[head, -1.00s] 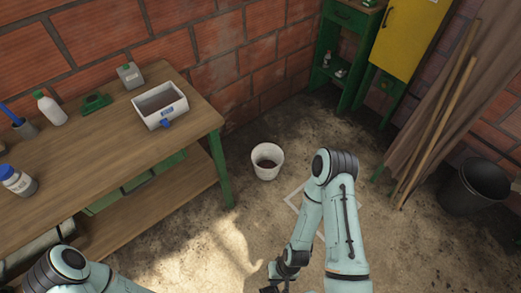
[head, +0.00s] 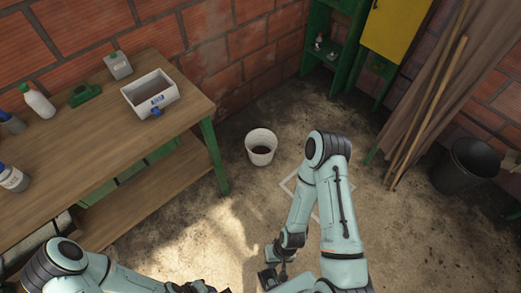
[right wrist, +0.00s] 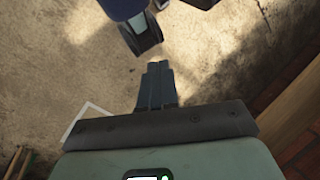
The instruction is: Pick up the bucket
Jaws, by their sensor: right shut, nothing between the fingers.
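A white bucket (head: 262,156) with dark contents stands upright on the floor, right of the workbench. A larger black bucket (head: 465,168) stands at the far right by the wall. My right gripper (head: 270,279) hangs low near the bottom edge of the head view, below and apart from the white bucket. In the right wrist view its fingers (right wrist: 158,84) are together and empty, over bare floor; no bucket shows there. My left arm comes in at the lower left; its gripper end is partly cut off by the bottom edge, and its jaws cannot be made out.
A wooden workbench (head: 105,150) with a white box (head: 150,96) and bottles stands at the left. A white square outline (head: 290,187) is on the floor behind my right arm. Poles (head: 428,120) and boards lean at the right. Floor around the white bucket is clear.

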